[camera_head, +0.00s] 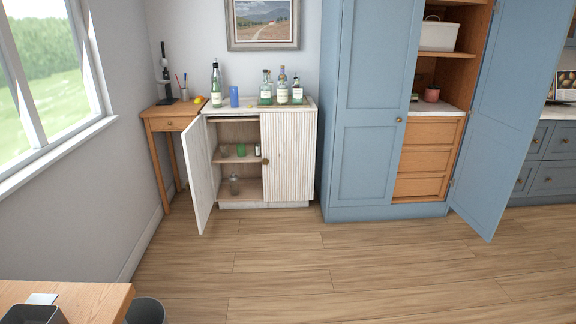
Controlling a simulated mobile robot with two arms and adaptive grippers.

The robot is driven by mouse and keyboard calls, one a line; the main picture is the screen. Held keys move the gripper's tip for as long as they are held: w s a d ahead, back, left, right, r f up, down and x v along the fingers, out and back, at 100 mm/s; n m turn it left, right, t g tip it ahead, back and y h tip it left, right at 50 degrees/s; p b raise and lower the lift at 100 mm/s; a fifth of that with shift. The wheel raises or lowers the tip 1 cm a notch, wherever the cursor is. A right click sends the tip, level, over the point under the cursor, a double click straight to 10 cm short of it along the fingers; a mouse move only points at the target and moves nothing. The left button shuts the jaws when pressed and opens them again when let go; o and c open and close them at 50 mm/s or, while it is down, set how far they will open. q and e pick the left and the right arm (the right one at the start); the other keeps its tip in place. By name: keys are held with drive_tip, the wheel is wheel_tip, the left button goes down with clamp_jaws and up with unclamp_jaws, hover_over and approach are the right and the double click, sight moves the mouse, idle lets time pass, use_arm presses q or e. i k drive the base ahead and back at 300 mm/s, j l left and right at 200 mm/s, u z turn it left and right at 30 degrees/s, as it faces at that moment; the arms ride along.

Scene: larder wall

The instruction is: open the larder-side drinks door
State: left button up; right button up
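The drinks cabinet (311,103) is pale and low, with bottles on its top. Its larder-side door (289,160), on the right, is ribbed and looks shut. A small dark brass-coloured knob (265,161) sits near that door's left edge. The cabinet's other door (200,172) stands swung open to the left. Through that opening I see shelves (238,157) with a green item, glasses and a bottle. Neither of my grippers shows in the head view.
The tall blue larder (362,155) stands close to the cabinet's right side, its right door (497,110) open. A small wooden side table (161,125) stands left. A wooden table corner (95,295) and grey bin (146,311) are in the foreground. Wooden floor (290,255) before the cabinet is clear.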

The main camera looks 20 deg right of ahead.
sight(289, 139)
drive_tip(key=i+l, duration=0.85)
drive_tip(key=i, duration=0.2)
drive_tip(key=i+l, duration=0.2)
drive_tip(key=i, duration=0.25)
drive_tip(key=i+l+z, duration=0.1)
drive_tip(key=i+l, duration=0.15)
drive_tip(key=i, duration=0.2)
drive_tip(key=i+l, duration=0.15)
drive_tip(key=i, duration=0.3)
